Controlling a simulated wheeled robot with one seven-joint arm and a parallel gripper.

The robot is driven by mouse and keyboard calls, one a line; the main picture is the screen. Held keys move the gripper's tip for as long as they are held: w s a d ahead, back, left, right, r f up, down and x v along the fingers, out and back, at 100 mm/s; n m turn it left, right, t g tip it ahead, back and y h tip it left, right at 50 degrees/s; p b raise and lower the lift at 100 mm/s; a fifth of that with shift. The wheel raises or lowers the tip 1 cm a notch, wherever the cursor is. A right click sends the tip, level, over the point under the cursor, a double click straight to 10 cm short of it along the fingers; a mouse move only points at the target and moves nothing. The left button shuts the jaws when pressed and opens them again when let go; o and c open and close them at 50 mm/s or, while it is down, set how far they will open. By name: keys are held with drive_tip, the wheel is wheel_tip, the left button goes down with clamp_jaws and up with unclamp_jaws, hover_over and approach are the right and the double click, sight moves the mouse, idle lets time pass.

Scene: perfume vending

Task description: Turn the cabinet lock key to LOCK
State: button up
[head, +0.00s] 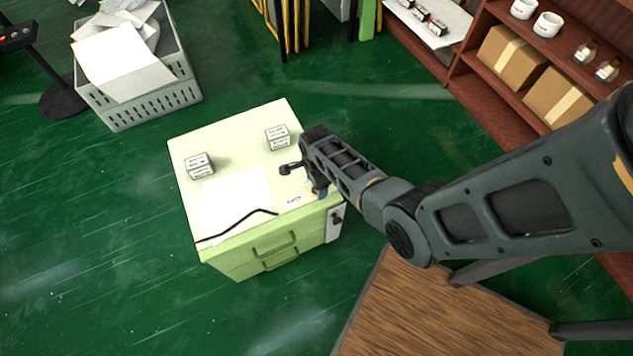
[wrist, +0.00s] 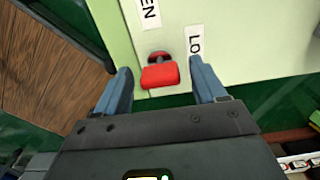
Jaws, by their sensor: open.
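A red key (wrist: 160,76) sits on the pale green cabinet surface (wrist: 245,60), clear in the wrist view. It lies between two white labels: the left one (wrist: 149,14) shows "EN" and the right one (wrist: 195,43) shows "LO"; the rest of each is cut off or hidden. My gripper (wrist: 160,68) is open, its blue fingers on either side of the key with visible gaps. In the head view my gripper (head: 316,186) is at the right edge of the cabinet (head: 225,165) top, and the arm mostly hides the key.
Two small white boxes (head: 200,164) (head: 278,138), a paper sheet (head: 238,196) and a black cable (head: 235,226) lie on the cabinet. A wooden surface (head: 420,315) is at the lower right. A grey crate (head: 150,105) with papers and brown shelves (head: 480,60) stand behind. Green floor is free at left.

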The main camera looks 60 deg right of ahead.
drive_tip(key=shift+r, duration=0.1)
wheel_tip(320, 180, up, 8)
drive_tip(key=shift+f+p, duration=0.2)
drive_tip(key=shift+p, duration=0.75)
drive_tip(key=shift+s+f, duration=0.15)
drive_tip(key=s+a+r+n+t+h, duration=0.1)
drive_tip(key=s+a+r+n+t, duration=0.25)
drive_tip(key=s+n, duration=0.3)
drive_tip(key=s+a+r+n+t+h, duration=0.2)
drive_tip(key=s+a+r+n+t, duration=0.15)
drive_tip(key=s+n, duration=0.3)
drive_tip(key=s+a+r+n+t+y, duration=0.1)
drive_tip(key=s+a+r+n+t, duration=0.1)
drive_tip(key=r, duration=0.8)
drive_tip(key=s+a+r+n+t+y, duration=0.1)
drive_tip(key=s+a+r+n+t, duration=0.2)
drive_tip(key=a+r+n, duration=0.3)
drive_tip(key=s+a+r+n+t+y, duration=0.1)
drive_tip(key=s+a+r+n, duration=0.3)
drive_tip(key=r, duration=1.1)
drive_tip(key=shift+s+r+t, duration=0.15)
drive_tip(key=shift+s+t, duration=0.4)
drive_tip(key=shift+t, duration=0.35)
